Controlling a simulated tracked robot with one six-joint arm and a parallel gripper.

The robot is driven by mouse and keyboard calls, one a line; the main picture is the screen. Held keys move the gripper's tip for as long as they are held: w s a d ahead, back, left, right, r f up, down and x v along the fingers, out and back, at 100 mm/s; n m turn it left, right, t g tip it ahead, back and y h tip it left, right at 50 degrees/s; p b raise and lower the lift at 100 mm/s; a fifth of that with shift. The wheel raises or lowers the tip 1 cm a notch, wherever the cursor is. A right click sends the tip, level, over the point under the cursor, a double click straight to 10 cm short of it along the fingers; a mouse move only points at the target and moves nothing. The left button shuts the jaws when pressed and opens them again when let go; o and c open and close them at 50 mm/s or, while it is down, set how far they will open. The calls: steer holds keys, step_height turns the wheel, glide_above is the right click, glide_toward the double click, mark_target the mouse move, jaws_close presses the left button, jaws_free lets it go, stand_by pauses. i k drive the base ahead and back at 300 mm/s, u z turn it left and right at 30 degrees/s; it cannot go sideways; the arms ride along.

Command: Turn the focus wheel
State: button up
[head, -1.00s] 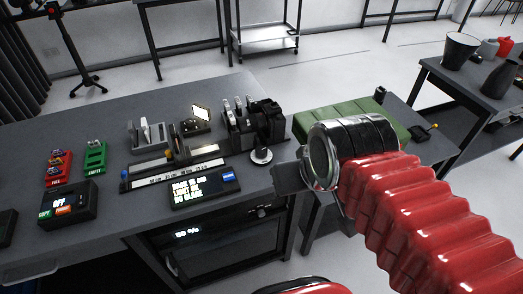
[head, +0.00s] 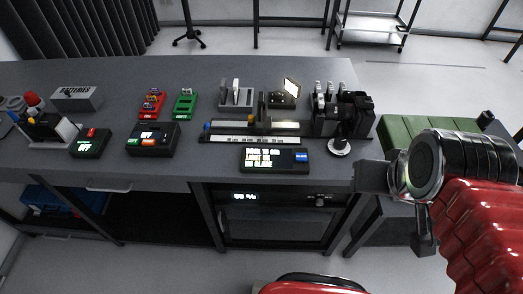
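My gripper (head: 372,178) is a dark block at the end of my red-sleeved arm, at the right, by the right front corner of the bench. Its fingers are not clear enough to tell open from shut. I cannot pick out the focus wheel for certain. A black device (head: 352,112) with several upright levers stands at the bench's right end. A dark knob with a pale round base (head: 339,148) stands just in front of it, up and left of my gripper and apart from it. A slide rail with a marked scale (head: 240,139) lies left of the knob.
A small display box (head: 274,160) lies in front of the rail. A control box (head: 152,139), a red holder (head: 152,104) and a green holder (head: 185,104) stand further left. A green case (head: 405,126) is right of the bench. The bench's back strip is clear.

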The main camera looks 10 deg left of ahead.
mark_target(340, 143)
steer(key=u, duration=0.8)
steer(key=k, duration=0.75)
steer(key=z, duration=0.55)
steer(key=i, duration=1)
